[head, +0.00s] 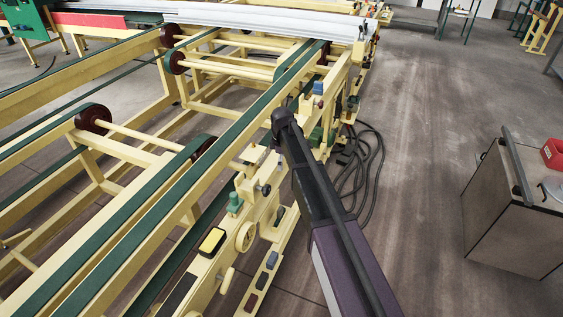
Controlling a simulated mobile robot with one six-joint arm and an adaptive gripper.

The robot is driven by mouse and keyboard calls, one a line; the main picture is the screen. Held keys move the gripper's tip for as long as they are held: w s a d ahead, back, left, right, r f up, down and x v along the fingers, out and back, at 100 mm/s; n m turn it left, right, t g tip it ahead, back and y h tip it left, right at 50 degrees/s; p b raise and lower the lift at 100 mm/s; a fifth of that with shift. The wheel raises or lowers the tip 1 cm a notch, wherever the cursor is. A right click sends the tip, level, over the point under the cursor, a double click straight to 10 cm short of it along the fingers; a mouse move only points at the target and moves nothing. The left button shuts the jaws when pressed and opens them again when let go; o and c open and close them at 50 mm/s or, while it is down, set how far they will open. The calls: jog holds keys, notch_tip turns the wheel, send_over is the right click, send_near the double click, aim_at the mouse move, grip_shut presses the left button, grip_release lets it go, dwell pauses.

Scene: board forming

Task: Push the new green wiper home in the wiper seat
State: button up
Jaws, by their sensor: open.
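My arm reaches up from the bottom of the head view to the yellow machine frame. My gripper (270,145) is small and partly hidden at the arm's end, over the frame's right side rail. It is open. I cannot clearly make out the green wiper or the wiper seat near it. A small green piece (235,201) stands on the rail just below and left of my gripper, but I cannot tell if it is the wiper. Contact between my gripper and any part is too small to judge.
Green conveyor belts (125,232) run along the yellow frame on the left. A handwheel (246,237) and a yellow-topped box (212,241) sit on the rail. Black cables (365,160) lie on the floor.

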jog(key=shift+r+p, duration=0.7)
jog(key=shift+r, duration=0.3)
dwell(0.3)
jog(key=s+d+m, duration=1.6)
jog(key=s+d, duration=0.6)
jog(key=s, duration=0.4)
jog(key=shift+m, duration=0.3)
